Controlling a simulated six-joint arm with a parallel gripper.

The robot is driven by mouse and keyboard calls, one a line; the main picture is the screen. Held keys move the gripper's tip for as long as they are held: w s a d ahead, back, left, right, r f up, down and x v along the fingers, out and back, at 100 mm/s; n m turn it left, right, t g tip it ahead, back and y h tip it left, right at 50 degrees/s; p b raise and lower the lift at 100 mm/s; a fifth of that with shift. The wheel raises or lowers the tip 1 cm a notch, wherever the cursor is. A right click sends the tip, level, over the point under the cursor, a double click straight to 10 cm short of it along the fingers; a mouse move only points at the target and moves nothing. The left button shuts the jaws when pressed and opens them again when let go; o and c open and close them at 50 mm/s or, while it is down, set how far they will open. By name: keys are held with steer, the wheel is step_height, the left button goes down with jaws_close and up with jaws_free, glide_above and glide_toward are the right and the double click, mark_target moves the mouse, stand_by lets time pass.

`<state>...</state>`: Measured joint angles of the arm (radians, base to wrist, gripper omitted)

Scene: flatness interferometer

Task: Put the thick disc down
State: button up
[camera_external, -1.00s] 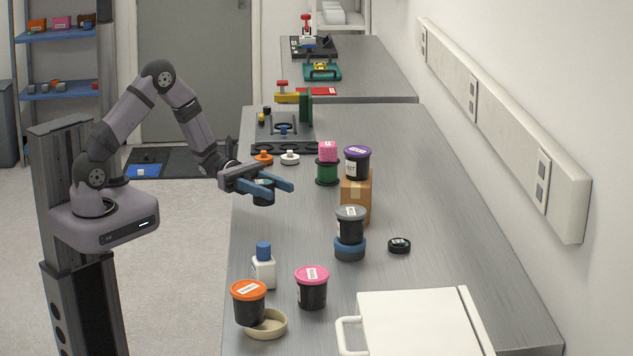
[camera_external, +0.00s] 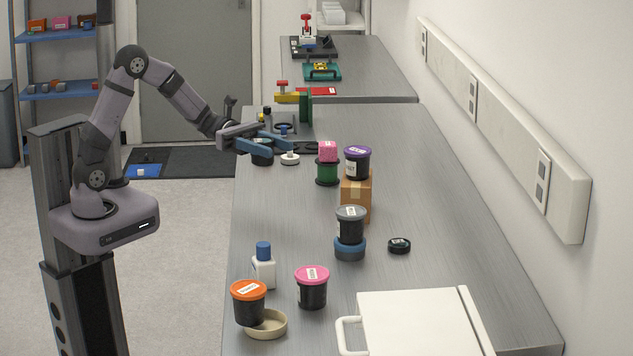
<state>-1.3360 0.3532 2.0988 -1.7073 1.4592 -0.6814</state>
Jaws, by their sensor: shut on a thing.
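A dark thick disc (camera_external: 262,158) is held in my gripper (camera_external: 268,145), which is shut on it by its blue fingers. The disc is at the near left end of a black rack (camera_external: 308,148) with round openings, near the bench's left edge. I cannot tell whether its underside touches anything. A white disc (camera_external: 290,159) with a dark knob sits just right of it. The orange-topped disc seen earlier beside the white one is hidden behind my gripper and the held disc.
A green spool with a pink block (camera_external: 327,151) and a cardboard box (camera_external: 355,196) bearing a purple-lidded jar (camera_external: 357,162) stand to the right. A yellow, red and green fixture (camera_external: 300,100) stands behind the rack. The bench in front of my gripper is clear.

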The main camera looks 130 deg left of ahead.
step_height(320, 180, up, 6)
steer(key=w+a+n+y+b, duration=0.1)
steer(key=w+b, duration=0.2)
steer(key=w, duration=0.6)
steer(key=w+a+y+b, duration=0.1)
steer(key=w+y+b, duration=0.15)
steer(key=w, duration=0.65)
steer(key=w+d+f+n+b, duration=0.1)
steer(key=w+d+b, duration=0.1)
steer(key=w+d, duration=0.45)
steer(key=w+d+f+n+b, duration=0.1)
steer(key=w+d+b, duration=0.15)
steer(key=w, duration=0.65)
steer(key=shift+y, duration=0.45)
steer(key=f, duration=0.6)
steer(key=f+p, duration=0.1)
steer(key=f, duration=1.3)
steer(key=shift+w+d+f+p, duration=0.2)
steer(key=shift+d+f+p, duration=0.05)
steer(key=shift+d+p, duration=0.1)
steer(key=shift+f, duration=0.2)
steer(key=o, duration=1.3)
steer(key=shift+c, duration=0.2)
steer(key=shift+r, duration=0.1)
